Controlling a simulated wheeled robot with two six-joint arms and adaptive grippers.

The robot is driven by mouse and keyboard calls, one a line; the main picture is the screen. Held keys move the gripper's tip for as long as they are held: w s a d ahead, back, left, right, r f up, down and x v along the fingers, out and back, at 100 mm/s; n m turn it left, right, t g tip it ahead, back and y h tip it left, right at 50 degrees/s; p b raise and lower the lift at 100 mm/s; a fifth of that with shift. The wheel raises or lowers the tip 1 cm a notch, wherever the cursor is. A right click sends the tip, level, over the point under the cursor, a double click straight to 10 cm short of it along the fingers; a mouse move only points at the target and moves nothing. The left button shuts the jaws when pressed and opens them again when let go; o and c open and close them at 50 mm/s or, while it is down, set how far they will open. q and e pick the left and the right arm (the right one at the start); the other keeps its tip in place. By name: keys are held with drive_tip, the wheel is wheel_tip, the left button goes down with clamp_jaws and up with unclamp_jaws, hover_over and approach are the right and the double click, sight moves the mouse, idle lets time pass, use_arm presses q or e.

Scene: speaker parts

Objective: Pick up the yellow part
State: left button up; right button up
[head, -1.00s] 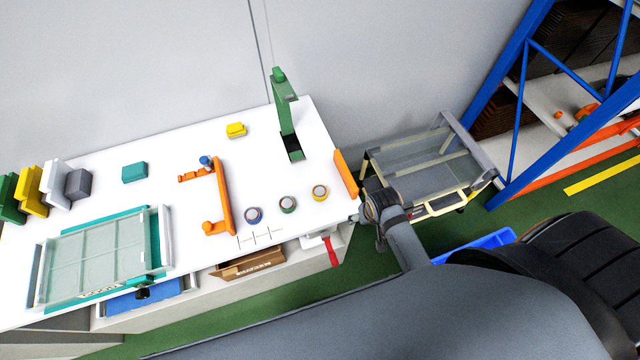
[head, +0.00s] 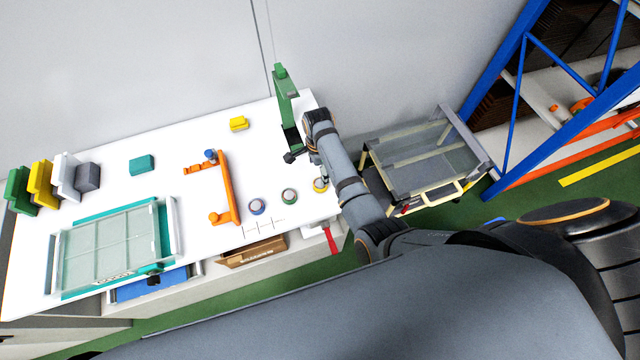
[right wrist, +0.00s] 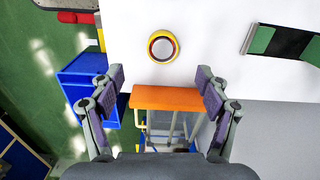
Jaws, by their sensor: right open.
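A small yellow block (head: 238,123) lies on the white table near its back edge, left of the green stand. Another yellow part (head: 42,184) stands at the table's far left among green, white and grey ones. My right gripper (head: 291,157) is over the right end of the table, to the right of and nearer than the small yellow block. In the right wrist view my right gripper (right wrist: 160,84) has its fingers wide apart and empty. A yellow-rimmed round part (right wrist: 163,46) and an orange block (right wrist: 170,99) show below it. My left gripper is not in view.
A green stand (head: 285,97) rises beside my right wrist. An orange bracket (head: 228,185) stands mid-table, near a teal block (head: 142,164). A teal-framed tray (head: 167,225) lies at the left. A cart (head: 425,160) and blue rack (head: 520,90) are right of the table.

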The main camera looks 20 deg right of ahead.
hover_over(319, 185)
wheel_tip(319, 185, down, 4)
drive_tip(key=shift+d+f+b, duration=0.1)
drive_tip(key=shift+f+b, duration=0.1)
drive_tip(key=shift+b, duration=0.25)
drive_tip(key=shift+f, duration=0.15)
drive_tip(key=f+b, duration=0.1)
drive_tip(key=b, duration=0.1)
drive_tip(key=f+b, duration=0.4)
drive_tip(key=b, duration=0.1)
drive_tip(key=shift+w+d+f, duration=0.2)
drive_tip(key=shift+w+f, duration=0.05)
drive_tip(key=shift+w, duration=0.05)
drive_tip(key=shift+r, duration=0.15)
drive_tip(key=shift+r, duration=0.1)
drive_tip(key=c, duration=1.6)
